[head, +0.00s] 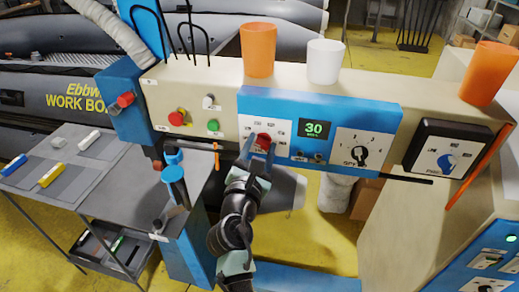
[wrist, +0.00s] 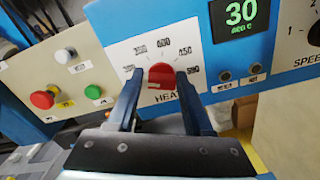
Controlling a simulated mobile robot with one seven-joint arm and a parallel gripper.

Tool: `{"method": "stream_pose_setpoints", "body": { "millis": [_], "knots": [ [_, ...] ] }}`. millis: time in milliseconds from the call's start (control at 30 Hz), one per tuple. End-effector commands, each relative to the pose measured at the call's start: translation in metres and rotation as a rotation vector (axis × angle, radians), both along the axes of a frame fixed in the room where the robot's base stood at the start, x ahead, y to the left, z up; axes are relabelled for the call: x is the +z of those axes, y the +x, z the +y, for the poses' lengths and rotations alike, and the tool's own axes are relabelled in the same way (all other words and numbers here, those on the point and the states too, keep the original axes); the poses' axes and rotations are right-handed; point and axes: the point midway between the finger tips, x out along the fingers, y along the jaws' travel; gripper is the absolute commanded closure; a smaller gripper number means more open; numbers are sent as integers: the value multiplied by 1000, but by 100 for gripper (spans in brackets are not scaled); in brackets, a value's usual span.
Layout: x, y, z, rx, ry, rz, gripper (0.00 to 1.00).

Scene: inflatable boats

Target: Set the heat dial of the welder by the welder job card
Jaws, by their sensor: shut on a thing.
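The heat dial (wrist: 161,74) is a red knob on a white scale plate with numbers around it, on the blue welder panel. It also shows in the head view (head: 263,139). My gripper (wrist: 159,80) is shut on the dial, with one dark blue finger on each side of the knob. In the head view my gripper (head: 258,149) reaches up to the panel from below. A pale mark shows low on the knob, but I cannot tell which number the dial points to. I cannot make out a job card in either view.
Right of the dial are a green display (head: 314,130) reading 30 and a black speed knob (head: 360,153). Red and green buttons (head: 177,118) sit to the left. Orange and white cups (head: 324,61) stand on top. A grey side table (head: 75,165) is at left.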

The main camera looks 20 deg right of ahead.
Motion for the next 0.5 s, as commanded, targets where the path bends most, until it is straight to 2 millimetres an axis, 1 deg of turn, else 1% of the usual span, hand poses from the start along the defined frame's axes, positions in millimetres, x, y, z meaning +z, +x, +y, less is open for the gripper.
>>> {"method": "stream_pose_setpoints", "body": {
  "millis": [500],
  "knots": [
    [-4,-2,-2,1,408,-276,100]
  ]
}}
